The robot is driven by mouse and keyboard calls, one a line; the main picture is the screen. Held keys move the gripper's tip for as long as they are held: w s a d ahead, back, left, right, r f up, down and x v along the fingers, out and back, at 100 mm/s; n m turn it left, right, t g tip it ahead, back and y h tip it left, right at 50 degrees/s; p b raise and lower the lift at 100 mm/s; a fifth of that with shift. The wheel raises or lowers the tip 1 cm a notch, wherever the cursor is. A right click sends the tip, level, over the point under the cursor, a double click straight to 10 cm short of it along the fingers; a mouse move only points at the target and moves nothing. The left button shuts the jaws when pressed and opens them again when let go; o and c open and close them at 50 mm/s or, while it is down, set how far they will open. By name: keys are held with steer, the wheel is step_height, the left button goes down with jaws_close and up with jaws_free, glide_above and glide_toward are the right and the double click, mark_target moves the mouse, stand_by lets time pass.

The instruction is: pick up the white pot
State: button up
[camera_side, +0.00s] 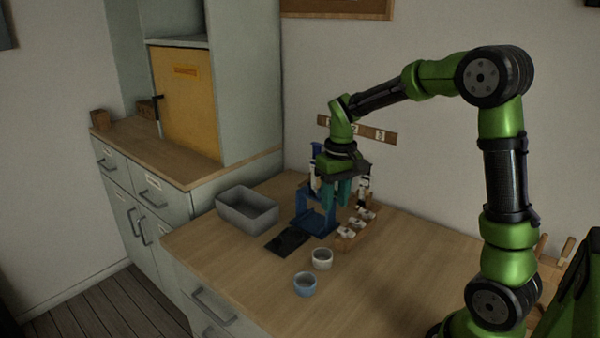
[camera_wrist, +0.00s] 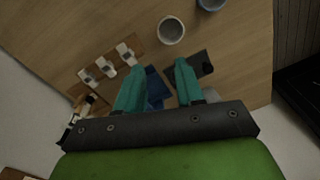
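The white pot (camera_side: 322,259) is a small, round, open cup standing upright on the wooden table. It also shows in the wrist view (camera_wrist: 171,32), beyond my fingertips, near the top centre. My gripper (camera_side: 337,196) has teal fingers and hangs in the air above the back of the table, behind and above the white pot and apart from it. In the wrist view the fingers (camera_wrist: 158,76) are spread with nothing held between them. The white pot is not hidden in either view.
A blue pot (camera_side: 305,285) stands close in front of the white pot. A blue stand (camera_side: 315,221) is below my gripper, beside a black mat (camera_side: 288,242). A wooden rack with white pieces (camera_side: 345,234) and a grey bin (camera_side: 234,212) are nearby.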

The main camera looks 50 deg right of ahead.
mark_target(330, 251)
steer(key=f, duration=0.9)
steer(key=a+f, duration=0.1)
steer(key=f, duration=0.4)
steer(key=shift+f, duration=0.35)
steer(key=shift+c, duration=0.3)
jaws_close()
